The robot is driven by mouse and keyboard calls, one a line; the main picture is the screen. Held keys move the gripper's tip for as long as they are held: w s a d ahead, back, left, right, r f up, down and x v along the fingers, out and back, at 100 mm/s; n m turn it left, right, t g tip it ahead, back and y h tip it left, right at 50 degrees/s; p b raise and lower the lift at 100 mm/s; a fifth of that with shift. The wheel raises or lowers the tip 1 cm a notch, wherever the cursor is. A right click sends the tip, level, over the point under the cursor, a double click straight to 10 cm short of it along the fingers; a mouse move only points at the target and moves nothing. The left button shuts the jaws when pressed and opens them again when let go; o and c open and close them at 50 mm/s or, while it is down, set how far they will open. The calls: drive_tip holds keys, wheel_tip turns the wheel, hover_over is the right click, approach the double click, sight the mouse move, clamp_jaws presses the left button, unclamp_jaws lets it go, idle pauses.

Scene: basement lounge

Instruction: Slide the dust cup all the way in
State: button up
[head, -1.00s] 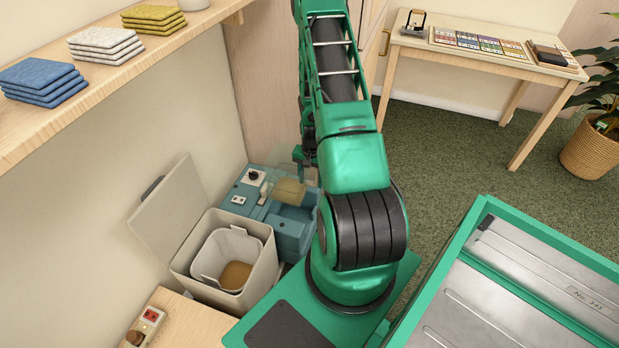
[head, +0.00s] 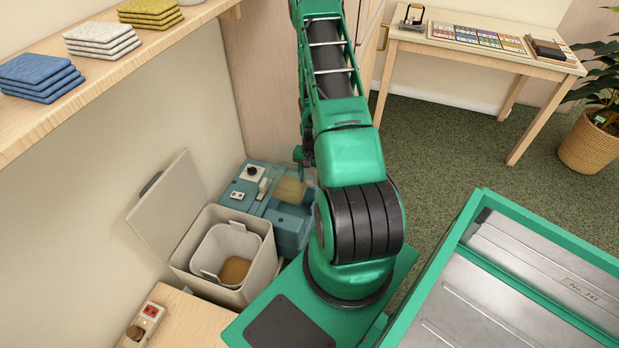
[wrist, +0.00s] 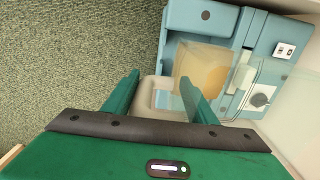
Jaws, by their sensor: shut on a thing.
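The dust cup (head: 290,189) is a see-through box with tan dust inside. It sits partly in the bay of a blue-teal machine (head: 233,195), whose bay still shows bare in front of the cup. In the wrist view the cup (wrist: 207,68) lies beyond my fingers, with the machine (wrist: 205,14) around it. My gripper (wrist: 160,80) is shut on the cup at its near end, where a pale part shows between the two green fingers. In the head view my gripper (head: 300,165) is small and partly hidden by my arm. The exact grip contact is hard to see.
A beige bin (head: 260,262) with its lid (head: 168,205) up stands beside the machine, close to the wall. A wooden shelf (head: 112,72) with folded cloths runs above. Green carpet (wrist: 75,60) is clear on the machine's open side. A side table (head: 480,50) stands farther off.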

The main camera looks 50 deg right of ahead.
wheel_tip(320, 180, down, 19)
drive_tip(key=shift+f, duration=0.2)
idle(2.9)
drive_tip(key=shift+f, duration=0.35)
idle(0.7)
drive_tip(key=o, duration=1.1)
drive_tip(key=shift+o, duration=0.2)
drive_tip(key=shift+r, duration=0.15)
wheel_tip(320, 180, up, 10)
drive_tip(key=shift+r, duration=0.25)
